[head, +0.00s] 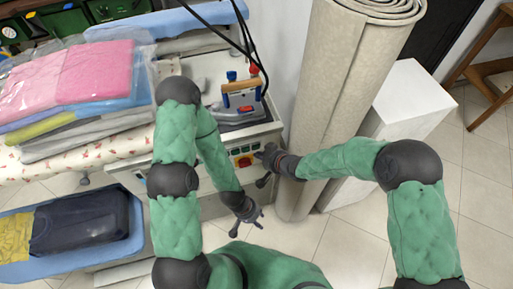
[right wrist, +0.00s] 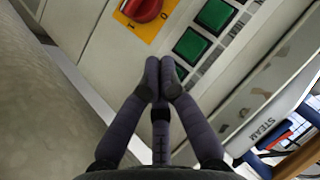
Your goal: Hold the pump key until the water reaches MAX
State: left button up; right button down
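The control panel on the front of the ironing unit has a row of green keys (right wrist: 192,46) beside a red rotary switch (right wrist: 142,8) on a yellow plate. My right gripper (right wrist: 158,75) has its fingertips together at the lower end of that row. They partly cover the lowest green key (right wrist: 181,71); I cannot tell whether they touch or press it. Labels are too small to read, so I cannot tell which is the pump key. In the head view, my right gripper (head: 264,166) is at the panel. My left gripper (head: 250,226) is empty, fingers spread, above the floor. No water level or MAX mark is discernible.
Bagged pink laundry (head: 80,75) is piled at the left. A rolled carpet (head: 330,80) stands close right of the panel, with a white block (head: 415,97) behind it. A blue tray (head: 120,248) holds dark folded clothes.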

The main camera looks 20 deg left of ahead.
jog(key=shift+w, duration=0.1)
dwell(0.4)
jog(key=shift+w+a, duration=0.25)
jog(key=shift+w+a+p, duration=0.15)
jog(key=shift+w+p, duration=0.15)
jog(key=shift+p, duration=0.05)
dwell(1.5)
jog(key=shift+s+d, duration=0.4)
jog(key=shift+s, duration=0.25)
jog(key=shift+s+d+p, duration=0.2)
jog(key=shift+s+d, duration=0.5)
jog(key=shift+s, duration=0.35)
jog(key=shift+s+d+p, duration=0.15)
jog(key=shift+s+d, duration=0.55)
jog(key=shift+s, duration=0.35)
